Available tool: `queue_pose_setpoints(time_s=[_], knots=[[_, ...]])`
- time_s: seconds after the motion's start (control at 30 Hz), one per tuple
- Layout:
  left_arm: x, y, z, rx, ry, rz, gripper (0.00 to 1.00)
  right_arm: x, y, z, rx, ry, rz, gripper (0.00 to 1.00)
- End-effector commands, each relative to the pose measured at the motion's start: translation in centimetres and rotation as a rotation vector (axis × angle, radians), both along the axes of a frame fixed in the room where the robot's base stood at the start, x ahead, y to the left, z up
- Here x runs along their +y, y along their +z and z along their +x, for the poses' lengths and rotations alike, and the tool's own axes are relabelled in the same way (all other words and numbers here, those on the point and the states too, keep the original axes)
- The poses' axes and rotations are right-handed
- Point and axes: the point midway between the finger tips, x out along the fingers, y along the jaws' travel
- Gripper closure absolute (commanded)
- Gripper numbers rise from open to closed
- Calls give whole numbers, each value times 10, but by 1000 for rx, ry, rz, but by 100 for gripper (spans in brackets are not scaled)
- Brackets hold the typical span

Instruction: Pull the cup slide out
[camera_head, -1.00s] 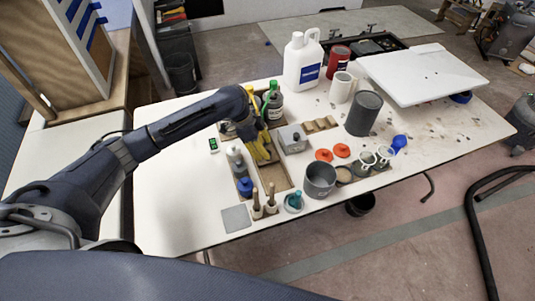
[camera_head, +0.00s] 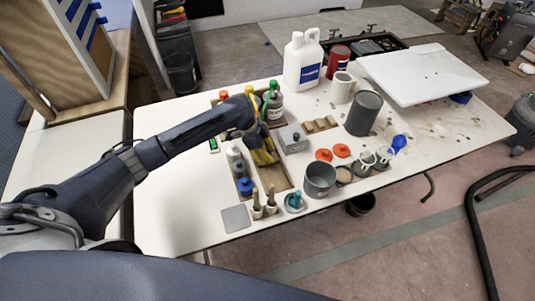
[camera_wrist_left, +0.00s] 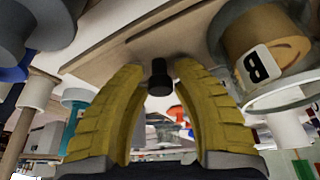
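My left gripper (camera_head: 263,157) has yellow fingers and is low over the wooden tray area at the middle left of the white table. In the left wrist view its fingers (camera_wrist_left: 160,68) are apart, one on each side of a small black knob (camera_wrist_left: 158,80), with gaps visible between knob and fingers. The knob is in front of a pale wooden board (camera_wrist_left: 105,57), which may be the cup slide; I cannot tell for certain. A round container marked B (camera_wrist_left: 262,65) is beside it. In the head view the gripper hides the knob. My right gripper is not in view.
A grey box with a knob (camera_head: 293,141) stands just right of the gripper. Several bottles, including a green-capped one (camera_head: 273,108), crowd behind it. A grey pot (camera_head: 319,180) and brush holders are in front. The table's left side (camera_head: 170,180) is clear.

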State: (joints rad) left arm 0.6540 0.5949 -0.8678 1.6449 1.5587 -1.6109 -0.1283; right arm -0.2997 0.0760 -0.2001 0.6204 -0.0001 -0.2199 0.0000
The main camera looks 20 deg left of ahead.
Motion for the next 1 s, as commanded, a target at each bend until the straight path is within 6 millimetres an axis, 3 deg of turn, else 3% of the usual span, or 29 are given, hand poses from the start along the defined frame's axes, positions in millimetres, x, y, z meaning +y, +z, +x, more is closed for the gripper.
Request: queue_pose_setpoints(time_s=[0.03, 0.2, 0.67, 0.87, 1.0], knots=[[0, 0, 0, 0, 0, 0, 80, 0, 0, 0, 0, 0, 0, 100], [0, 0, 0, 0, 0, 0, 100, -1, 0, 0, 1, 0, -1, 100], [-3, 1, -3, -2, -1, -2, 100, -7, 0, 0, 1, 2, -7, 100], [-30, 2, -38, -2, -9, -4, 100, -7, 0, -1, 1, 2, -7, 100], [-59, 2, -69, -2, -18, -6, 100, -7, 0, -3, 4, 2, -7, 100]])
